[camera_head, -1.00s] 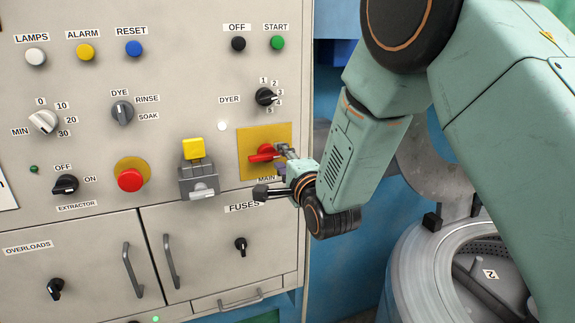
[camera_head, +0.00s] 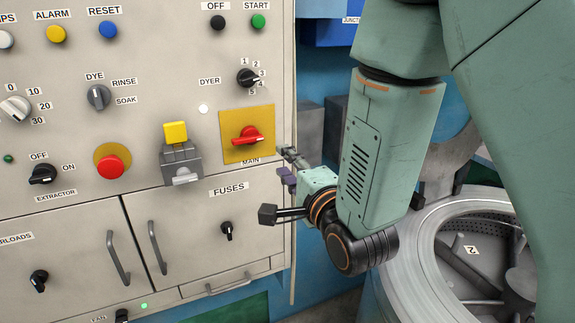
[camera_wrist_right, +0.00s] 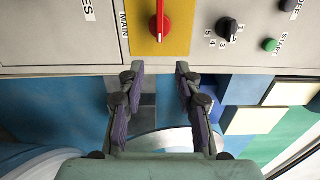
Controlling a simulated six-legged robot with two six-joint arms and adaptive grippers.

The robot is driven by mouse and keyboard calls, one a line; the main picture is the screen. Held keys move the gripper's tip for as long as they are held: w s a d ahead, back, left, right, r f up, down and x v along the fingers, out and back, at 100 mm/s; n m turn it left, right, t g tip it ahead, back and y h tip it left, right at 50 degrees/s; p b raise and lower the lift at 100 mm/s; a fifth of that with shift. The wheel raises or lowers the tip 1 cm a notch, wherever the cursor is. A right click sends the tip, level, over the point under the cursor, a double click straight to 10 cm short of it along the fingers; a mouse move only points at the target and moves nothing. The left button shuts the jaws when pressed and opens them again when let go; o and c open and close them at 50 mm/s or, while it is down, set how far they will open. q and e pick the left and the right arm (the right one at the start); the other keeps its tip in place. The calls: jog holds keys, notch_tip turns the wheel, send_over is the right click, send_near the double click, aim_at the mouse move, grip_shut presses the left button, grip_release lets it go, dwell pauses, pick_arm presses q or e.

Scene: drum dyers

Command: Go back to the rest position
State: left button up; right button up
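My right gripper (camera_head: 282,190) is beside the right edge of the control panel (camera_head: 190,210), below and to the right of the red MAIN switch (camera_head: 247,136). In the right wrist view my right gripper (camera_wrist_right: 160,85) has its two fingers apart with nothing between them. The red MAIN switch also shows in the right wrist view (camera_wrist_right: 160,20), beyond the fingertips on its yellow plate. In the head view its handle lies nearly level, tilted a little up to the right. My left gripper is not in view.
A steel drum (camera_head: 430,255) marked 2 stands at the lower right, close to my right arm. The panel carries a yellow-tagged grey switch (camera_head: 180,160), a red push button (camera_head: 110,166) and a FUSES door (camera_head: 195,245). Blue wall and grey boxes lie behind the arm.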

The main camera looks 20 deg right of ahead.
jog(key=shift+s, duration=0.1)
jog(key=s+f+n+g+b, duration=0.25)
jog(key=f+n, duration=0.25)
jog(key=f, duration=0.4)
jog(key=s+d+f+n+g+b, duration=0.1)
jog(key=s+f+n+g, duration=0.3)
jog(key=f, duration=0.4)
jog(key=s+f+n+g+b, duration=0.1)
jog(key=s+f+n+g, duration=0.3)
jog(key=f, duration=0.5)
jog(key=s+f+n+g+b, duration=0.4)
jog(key=s+f+g+b, duration=0.3)
jog(key=s+f, duration=1.7)
notch_tip(320, 180, down, 2)
jog(key=b, duration=0.3)
jog(key=shift+s+d+f+h, duration=0.2)
jog(key=shift+s+h, duration=0.05)
jog(key=shift+h, duration=0.05)
jog(key=shift+g, duration=0.25)
